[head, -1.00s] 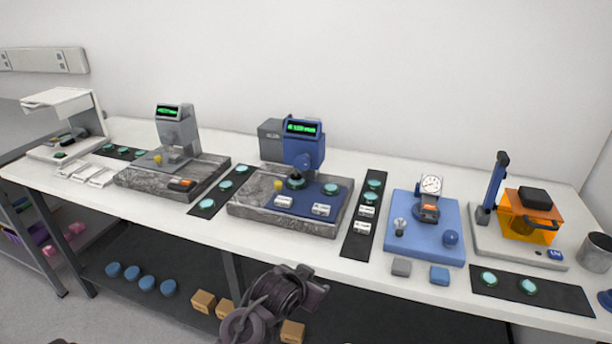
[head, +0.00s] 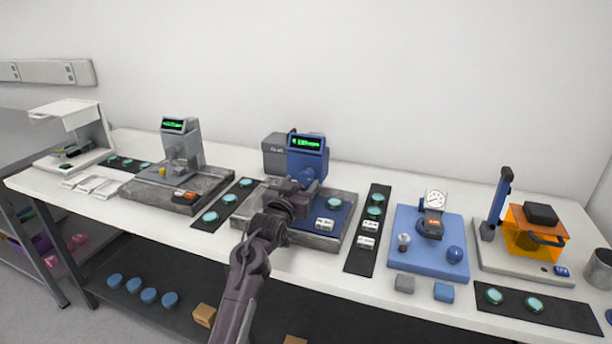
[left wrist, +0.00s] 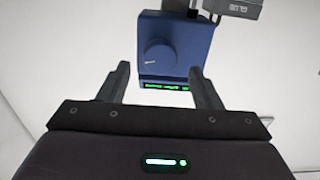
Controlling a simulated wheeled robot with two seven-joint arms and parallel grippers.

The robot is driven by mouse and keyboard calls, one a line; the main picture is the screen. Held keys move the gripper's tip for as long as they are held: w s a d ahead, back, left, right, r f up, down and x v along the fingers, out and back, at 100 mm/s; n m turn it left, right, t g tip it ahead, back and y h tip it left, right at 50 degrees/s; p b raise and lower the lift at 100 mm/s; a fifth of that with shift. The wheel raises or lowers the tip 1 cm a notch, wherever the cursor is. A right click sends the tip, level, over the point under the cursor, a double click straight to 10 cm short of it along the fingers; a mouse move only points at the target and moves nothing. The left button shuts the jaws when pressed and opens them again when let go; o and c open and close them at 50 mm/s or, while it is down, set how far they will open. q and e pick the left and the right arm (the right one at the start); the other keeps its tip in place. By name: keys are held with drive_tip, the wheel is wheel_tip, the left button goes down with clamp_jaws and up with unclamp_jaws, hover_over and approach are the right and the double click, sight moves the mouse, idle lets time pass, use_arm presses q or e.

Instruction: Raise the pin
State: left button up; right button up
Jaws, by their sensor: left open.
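The blue gauge head (head: 307,152) with a lit green display stands over a granite base (head: 322,241) on the bench. My left gripper (head: 306,184) is in front of it, low, and hides its lower part, the pin and the spot beneath. In the left wrist view the blue head (left wrist: 175,40) shows a round knob (left wrist: 157,55) with a pale mark. The left gripper (left wrist: 160,85) is open, its two fingers apart on either side of the head's display end, with nothing between them visibly held. I cannot make out the pin. My right gripper is not in view.
A grey gauge (head: 182,145) stands on another granite base to the left. Dark mats (head: 361,243) with teal discs lie between stations. A blue plate (head: 405,262) with a dial gauge and an orange-covered station (head: 525,240) are to the right. A grey box (head: 276,155) stands behind the blue head.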

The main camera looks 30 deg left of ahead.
sight(305, 178)
use_arm(q)
drive_tip(key=shift+p+x, duration=0.35)
drive_tip(key=shift+x, duration=2.2)
drive_tip(key=shift+d, duration=0.1)
drive_tip(key=shift+c, duration=0.4)
drive_tip(key=c, duration=0.9)
